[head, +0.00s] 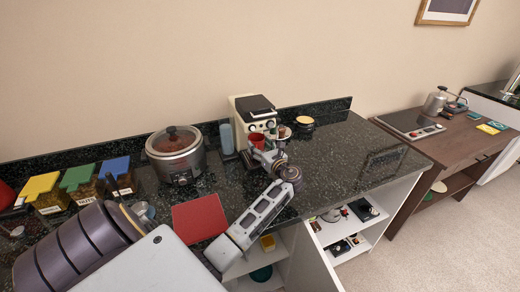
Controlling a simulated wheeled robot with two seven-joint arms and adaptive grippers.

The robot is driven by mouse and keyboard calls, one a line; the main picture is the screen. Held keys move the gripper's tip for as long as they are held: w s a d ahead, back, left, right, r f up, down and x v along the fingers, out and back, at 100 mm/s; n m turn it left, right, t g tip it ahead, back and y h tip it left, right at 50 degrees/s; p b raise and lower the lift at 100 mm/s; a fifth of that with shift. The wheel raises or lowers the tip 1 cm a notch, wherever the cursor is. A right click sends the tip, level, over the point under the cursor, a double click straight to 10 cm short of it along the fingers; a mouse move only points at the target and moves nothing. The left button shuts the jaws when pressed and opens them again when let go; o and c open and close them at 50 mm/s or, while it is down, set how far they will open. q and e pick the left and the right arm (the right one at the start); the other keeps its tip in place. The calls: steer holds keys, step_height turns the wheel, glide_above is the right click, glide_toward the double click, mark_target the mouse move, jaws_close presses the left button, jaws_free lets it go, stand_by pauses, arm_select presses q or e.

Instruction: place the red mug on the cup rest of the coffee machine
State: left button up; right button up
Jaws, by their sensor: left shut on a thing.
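The coffee machine (243,104) is cream with a black top and stands at the back of the dark counter, against the wall. The small red mug (257,139) is at the front of the machine, below its dials. My left gripper (264,151) is shut on the mug, its arm reaching in from the lower left. The gripper and wrist cover the lower front of the machine, so the cup rest is mostly hidden. I cannot tell whether the mug touches it. My right gripper is not in view.
A steel cooker (175,152) and a blue-grey cylinder (226,138) stand left of the machine. A dark jar with a tan lid (304,123) stands to its right. A red board (198,218) and several colour-lidded containers (82,179) lie further left. The counter's right part (365,160) is clear.

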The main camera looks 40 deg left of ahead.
arm_select(q)
steer(key=shift+f, duration=0.6)
steer(key=shift+f, duration=0.1)
steer(key=o, duration=1.2)
steer(key=shift+f, duration=0.1)
steer(key=shift+d, duration=0.15)
steer(key=v, duration=1.1)
steer(key=shift+s+d+r+b, duration=0.15)
steer(key=shift+d+r+b, duration=0.1)
steer(key=shift+d+b, duration=0.15)
